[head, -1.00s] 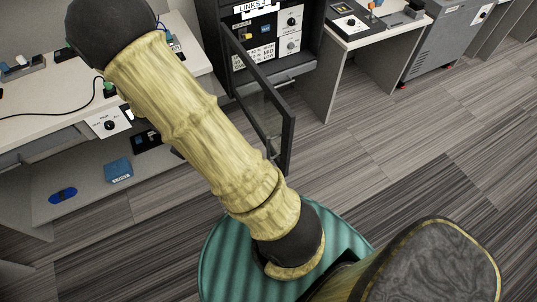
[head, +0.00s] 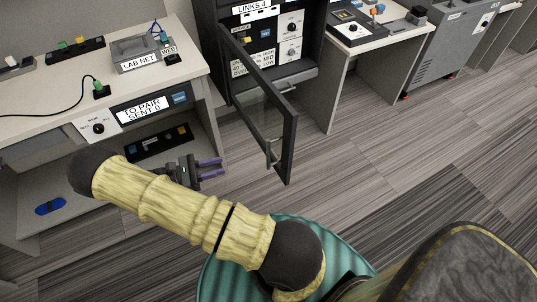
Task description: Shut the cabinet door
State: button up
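The cabinet (head: 228,50) is a dark rack at the top middle of the head view. Its glass door (head: 262,105) has a dark frame and stands swung open toward me, with a handle (head: 273,152) near its free edge. My gripper (head: 210,170) is left of the door, low beside the left desk, with purple fingertips pointing right. The two fingers are apart with nothing visible between them. The gripper is not touching the door.
A left desk (head: 50,95) carries a LAB NET box (head: 137,57), cables and a lower shelf holding a blue item (head: 50,206). A right desk (head: 375,42) stands beside the cabinet. Carpet (head: 365,160) right of the door is clear.

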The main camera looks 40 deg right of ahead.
jog(key=shift+d, duration=0.15)
jog(key=p, duration=0.1)
send_over(268, 165)
jog(key=shift+w+d, duration=0.2)
jog(key=shift+d, duration=0.1)
dwell(0.3)
grip_shut()
